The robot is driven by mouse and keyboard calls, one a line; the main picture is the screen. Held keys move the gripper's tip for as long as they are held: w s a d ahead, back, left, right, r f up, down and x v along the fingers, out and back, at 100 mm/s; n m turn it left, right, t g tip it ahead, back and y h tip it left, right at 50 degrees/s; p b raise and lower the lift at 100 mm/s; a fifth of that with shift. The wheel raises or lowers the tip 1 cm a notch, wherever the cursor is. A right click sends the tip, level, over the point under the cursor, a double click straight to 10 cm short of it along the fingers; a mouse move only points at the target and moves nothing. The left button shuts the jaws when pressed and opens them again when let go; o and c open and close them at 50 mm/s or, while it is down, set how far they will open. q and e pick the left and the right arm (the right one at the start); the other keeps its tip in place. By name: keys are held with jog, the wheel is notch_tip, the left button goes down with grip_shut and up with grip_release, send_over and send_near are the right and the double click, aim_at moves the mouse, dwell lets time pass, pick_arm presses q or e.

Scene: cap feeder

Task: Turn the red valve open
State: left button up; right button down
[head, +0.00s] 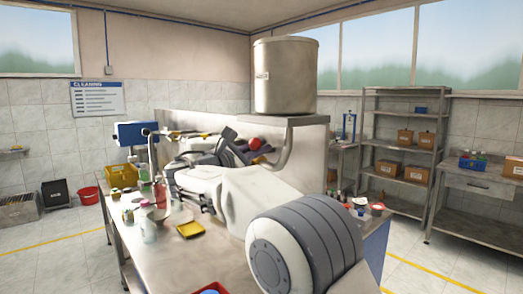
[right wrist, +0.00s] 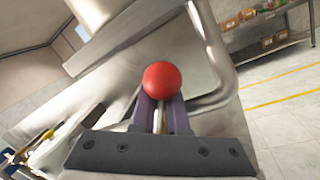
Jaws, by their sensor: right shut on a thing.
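The red valve's round knob (right wrist: 161,79) shows in the middle of the right wrist view, at the tips of my right gripper (right wrist: 161,112). My left gripper does not show.
A steel tank (head: 285,76) stands on the housing, with a bent pipe (right wrist: 215,50) close beside the knob. The table holds bottles, a yellow tray (head: 190,229) and a yellow bin (head: 122,176). Steel shelves (head: 404,110) stand at the right. The floor there is free.

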jog(key=shift+a, duration=0.1)
jog(key=c, duration=0.9)
grip_release()
jog(key=b+v, duration=0.2)
jog(key=v, duration=0.8)
jog(key=shift+s+a, duration=0.15)
jog(key=shift+s, duration=0.05)
